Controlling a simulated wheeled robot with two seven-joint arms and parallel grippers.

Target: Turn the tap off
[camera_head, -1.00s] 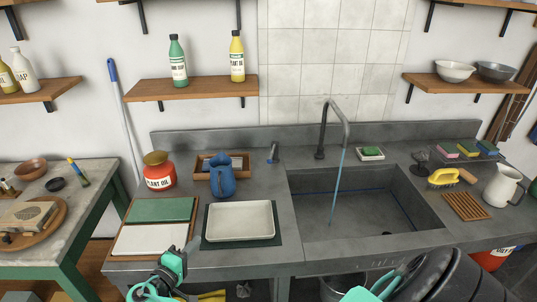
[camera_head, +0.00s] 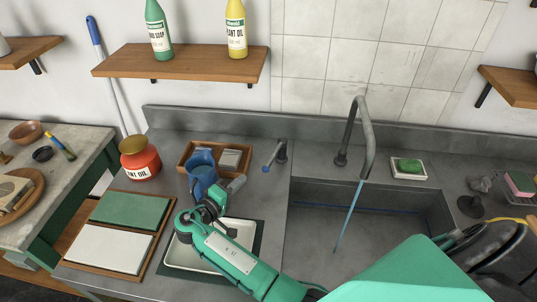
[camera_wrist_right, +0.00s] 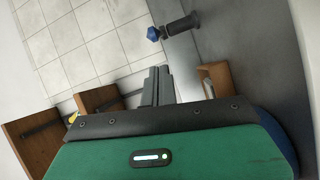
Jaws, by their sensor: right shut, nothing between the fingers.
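The tap's curved grey spout (camera_head: 366,135) stands behind the sink. A thin blue stream of water (camera_head: 348,217) runs from it into the basin. A separate grey lever with a blue tip (camera_head: 267,168) stands left of the spout, pointing forward and left. In the right wrist view the blue-tipped lever (camera_wrist_right: 154,33) is beyond the fingertips and apart from them. My right gripper (camera_head: 238,183) is shut and empty, left of the lever and lower in the picture, close by the blue jug (camera_head: 203,172). The fingers also show in the wrist view (camera_wrist_right: 158,72). My left gripper is out of view.
A wooden box (camera_head: 186,157) stands behind the jug. A white tray (camera_head: 185,256) lies under my right arm. A red oil jar (camera_head: 140,160) stands at left. The sink (camera_head: 400,215) is at right. The counter between box and lever is clear.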

